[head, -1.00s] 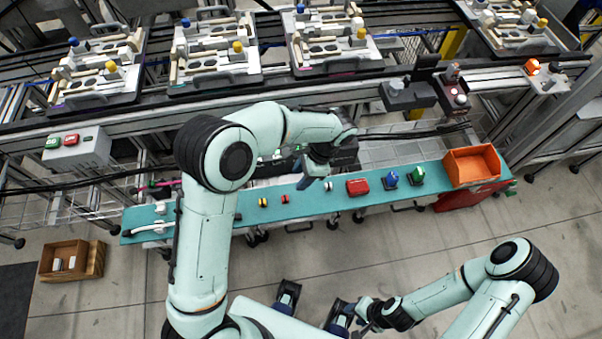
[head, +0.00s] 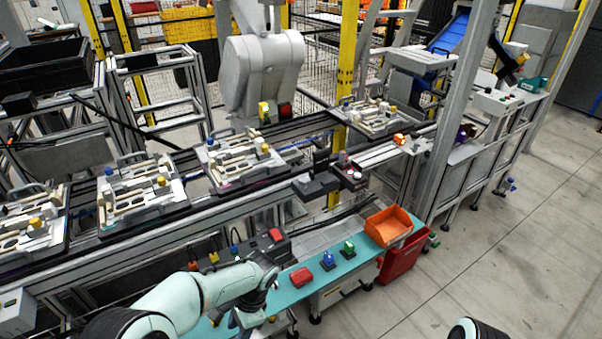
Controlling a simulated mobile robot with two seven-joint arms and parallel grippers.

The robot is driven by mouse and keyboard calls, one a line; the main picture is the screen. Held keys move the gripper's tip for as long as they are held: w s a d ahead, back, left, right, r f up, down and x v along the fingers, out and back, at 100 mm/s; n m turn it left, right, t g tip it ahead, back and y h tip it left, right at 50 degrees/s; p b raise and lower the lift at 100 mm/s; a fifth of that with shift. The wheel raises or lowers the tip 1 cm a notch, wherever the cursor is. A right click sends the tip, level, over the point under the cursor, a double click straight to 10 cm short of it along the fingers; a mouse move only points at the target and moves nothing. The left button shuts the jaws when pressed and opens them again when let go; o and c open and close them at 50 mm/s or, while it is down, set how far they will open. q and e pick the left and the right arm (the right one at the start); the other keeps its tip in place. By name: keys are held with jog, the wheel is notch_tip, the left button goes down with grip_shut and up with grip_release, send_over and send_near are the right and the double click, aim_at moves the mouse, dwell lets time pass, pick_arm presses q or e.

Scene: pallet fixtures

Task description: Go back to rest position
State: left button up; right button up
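My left arm (head: 195,300) reaches in from the lower left over the teal bench (head: 320,265). Its gripper (head: 236,318) hangs over the bench's near left part, at the lower edge of the picture. The fingers are small and partly hidden, so I cannot tell whether they are open or shut. Of my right arm only a rounded piece (head: 476,331) shows at the bottom edge, and its gripper is out of view.
On the bench are a red box (head: 302,277), a blue item (head: 328,260), a green item (head: 348,249) and an orange bin (head: 389,226). A red bin (head: 402,258) stands beside it. Pallet fixtures (head: 140,190) line the conveyor behind. Floor (head: 500,270) at right is clear.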

pick_arm(q)
jog(key=s+d+f+n+g+h+p, duration=0.1)
jog(key=s+d+f+n+h, duration=0.15)
jog(key=s+f, duration=0.45)
jog(key=s+d+f+n+h+p, duration=0.1)
jog(key=s+f+n+h, duration=0.25)
jog(key=f, duration=0.65)
jog(key=s+f+n+t+h, duration=0.1)
jog(key=s+f+n+t, duration=0.1)
jog(key=s+f+n, duration=0.3)
jog(key=s+n+p, duration=0.1)
jog(key=s+n, duration=0.3)
jog(key=s, duration=0.4)
jog(key=shift+s+a+f+n+t, duration=0.25)
jog(key=shift+s+a+n+t, duration=0.05)
jog(key=shift+s, duration=0.1)
pick_arm(e)
jog(key=r, duration=0.1)
jog(key=w+r, duration=0.1)
jog(key=r, duration=0.1)
jog(key=shift+r, duration=0.2)
pick_arm(q)
jog(key=shift+s+a, duration=0.1)
pick_arm(e)
jog(key=shift+a, duration=0.1)
